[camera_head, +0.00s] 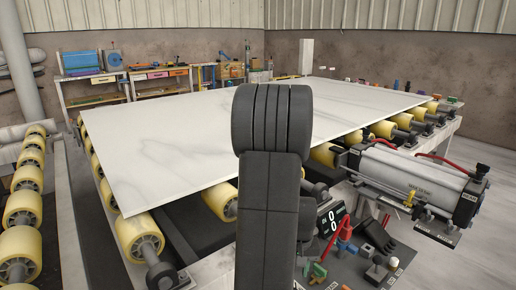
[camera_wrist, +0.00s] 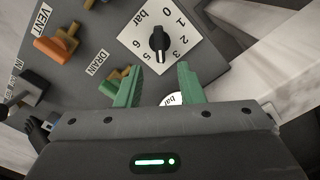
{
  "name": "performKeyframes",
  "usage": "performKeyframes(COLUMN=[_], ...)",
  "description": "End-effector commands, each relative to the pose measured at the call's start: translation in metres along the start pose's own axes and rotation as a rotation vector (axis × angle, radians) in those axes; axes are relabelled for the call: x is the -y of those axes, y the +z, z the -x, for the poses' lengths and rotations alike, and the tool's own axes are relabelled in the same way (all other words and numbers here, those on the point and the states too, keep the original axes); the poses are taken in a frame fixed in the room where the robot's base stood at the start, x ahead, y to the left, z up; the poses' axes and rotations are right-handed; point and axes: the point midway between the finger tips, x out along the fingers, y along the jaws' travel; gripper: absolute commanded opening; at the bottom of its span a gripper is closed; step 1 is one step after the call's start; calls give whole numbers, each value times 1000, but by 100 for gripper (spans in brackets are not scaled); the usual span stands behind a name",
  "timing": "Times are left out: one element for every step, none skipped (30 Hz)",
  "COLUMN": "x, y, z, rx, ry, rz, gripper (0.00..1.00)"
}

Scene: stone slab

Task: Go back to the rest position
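My gripper (camera_wrist: 159,88) shows in the wrist view with its two green fingers apart and nothing between them. It is over a grey control panel (camera_wrist: 78,75), just short of a black knob (camera_wrist: 159,42) on a white dial marked in bar. A round white gauge face shows partly between the fingers, cut off by the gripper body. In the head view my dark arm stands in the middle and hides my gripper. The panel (camera_head: 343,272) shows there low, right of my arm.
An orange VENT lever (camera_wrist: 57,50) and a green DRAIN lever stand on the panel near the fingers. A big white stone slab (camera_head: 160,140) lies on yellow rollers (camera_head: 139,236). A grey cylinder (camera_head: 415,180) is at the right. Floor is clear at far right.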

Motion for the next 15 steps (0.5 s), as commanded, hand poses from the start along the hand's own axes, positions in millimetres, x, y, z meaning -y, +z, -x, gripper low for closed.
performKeyframes(x=[0,0,0,0,0,0,0,0,0,0,0,0,0,0,0], y=[1,1,1,1,1,1,1,1,1,1,1,0,0,1,1], z=[-14,-20,-28,-34,-39,-46,-51,-55,-60,-64,-67,-70,-72,-74,-76], rx=[5,4,4,4,4,4,5,4,3,4,3,2,1,2,2], ry=[-1,0,0,0,-1,0,-1,0,0,0,0,0,0,0,0], rz=[0,0,0,0,0,0,0,0,0,0,0,0,0,0,0], gripper=[35,35,35,35,35,35,35,35,35,35,35,35,35,35,35])
